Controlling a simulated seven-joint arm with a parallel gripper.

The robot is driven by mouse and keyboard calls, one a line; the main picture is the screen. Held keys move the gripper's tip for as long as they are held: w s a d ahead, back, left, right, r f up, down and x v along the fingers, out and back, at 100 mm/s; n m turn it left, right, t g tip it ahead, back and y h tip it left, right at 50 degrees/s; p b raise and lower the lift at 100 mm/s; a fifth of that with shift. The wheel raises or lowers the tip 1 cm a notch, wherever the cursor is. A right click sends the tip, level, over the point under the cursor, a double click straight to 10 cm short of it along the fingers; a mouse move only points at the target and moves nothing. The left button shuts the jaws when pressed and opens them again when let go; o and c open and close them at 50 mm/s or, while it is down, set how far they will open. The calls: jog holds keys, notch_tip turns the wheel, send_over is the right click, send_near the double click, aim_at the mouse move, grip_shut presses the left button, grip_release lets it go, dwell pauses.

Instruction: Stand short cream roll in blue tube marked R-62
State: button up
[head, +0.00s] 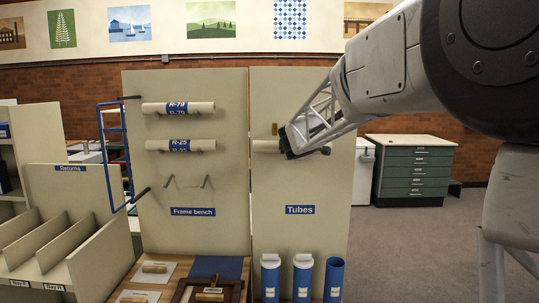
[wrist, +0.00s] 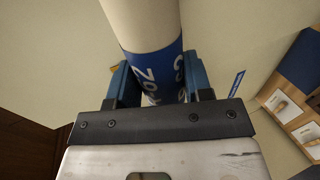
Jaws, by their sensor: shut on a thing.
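My gripper (head: 305,144) is raised in front of the upper part of the Tubes panel. It is shut on a cream roll (head: 266,146), which lies level and sticks out to its left. In the wrist view the roll (wrist: 143,22) passes between the fingers (wrist: 158,85), with a blue band (wrist: 155,72) at the grip; the print on it seems to include "62". Three blue tubes stand below the panel: left (head: 270,280), middle (head: 303,281) and right (head: 334,279). The left and middle ones have white tops; the right one looks open. Their small labels are too small to read.
The Tubes panel (head: 300,180) stands behind the gripper. Left of it, the Frame bench panel (head: 186,105) holds two cream rolls marked R-79 (head: 207,108) and R-25 (head: 208,145), above an empty pair of pegs (head: 188,181). A green drawer cabinet (head: 413,170) stands at right.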

jog(key=s+d+r, duration=0.2)
jog(key=d, duration=0.7)
jog(key=s+d+r, duration=0.2)
jog(key=d, duration=0.8)
notch_tip(320, 180, down, 27)
jog(key=w+a+m+t+y, duration=0.1)
jog(key=m+y, duration=0.4)
jog(key=m, duration=0.9)
jog(key=shift+w+t+y, duration=0.2)
jog(key=shift+t+y, duration=0.1)
jog(key=shift+t, duration=0.6)
jog(key=shift+a+f, duration=0.1)
jog(key=shift+f, duration=0.15)
